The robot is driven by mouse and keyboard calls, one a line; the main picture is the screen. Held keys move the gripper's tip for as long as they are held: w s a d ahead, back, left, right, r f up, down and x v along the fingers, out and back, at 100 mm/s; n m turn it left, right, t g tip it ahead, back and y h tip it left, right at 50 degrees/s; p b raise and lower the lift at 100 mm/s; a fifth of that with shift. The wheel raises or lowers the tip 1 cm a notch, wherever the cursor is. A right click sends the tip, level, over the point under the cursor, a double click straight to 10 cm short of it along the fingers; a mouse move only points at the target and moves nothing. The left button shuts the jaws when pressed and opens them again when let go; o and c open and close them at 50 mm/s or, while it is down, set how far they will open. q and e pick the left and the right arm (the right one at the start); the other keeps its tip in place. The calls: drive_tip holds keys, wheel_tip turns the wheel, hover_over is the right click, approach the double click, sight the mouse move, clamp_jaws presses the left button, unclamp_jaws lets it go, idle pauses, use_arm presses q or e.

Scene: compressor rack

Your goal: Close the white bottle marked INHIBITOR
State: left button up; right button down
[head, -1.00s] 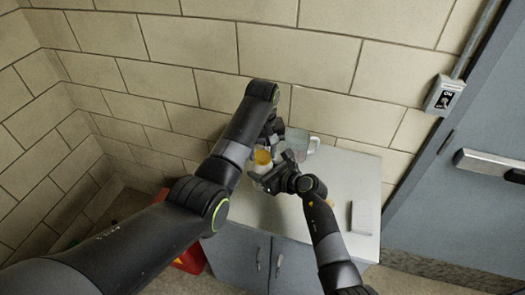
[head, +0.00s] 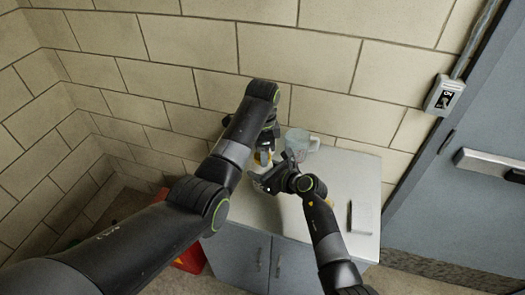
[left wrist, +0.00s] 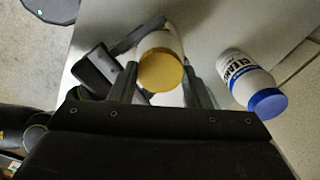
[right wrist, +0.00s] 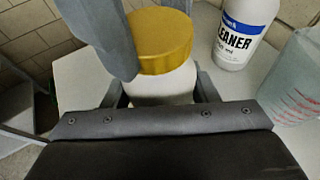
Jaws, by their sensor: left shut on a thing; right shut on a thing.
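The white bottle (right wrist: 165,88) stands between my grippers with a yellow cap (right wrist: 165,42) on its mouth. Its label is hidden, so I cannot read INHIBITOR. My right gripper (right wrist: 160,92) is shut on the bottle's body below the cap. My left gripper (left wrist: 160,88) is shut on the yellow cap, which also shows in the left wrist view (left wrist: 161,72). A grey left finger covers part of the cap in the right wrist view. I cannot tell how far the cap is threaded. In the head view the bottle is mostly hidden by the arms.
A white CLEANER bottle (left wrist: 250,80) with a blue cap stands close beside. A clear measuring jug (head: 302,141) is at the back of the cabinet top (head: 350,165). A flat pale object (head: 362,217) lies at the right. A brick wall (head: 330,70) is behind.

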use_arm(q)
drive_tip(key=m, duration=2.2)
drive_tip(key=shift+m, duration=0.3)
drive_tip(key=o, duration=0.9)
drive_tip(key=shift+o, duration=0.2)
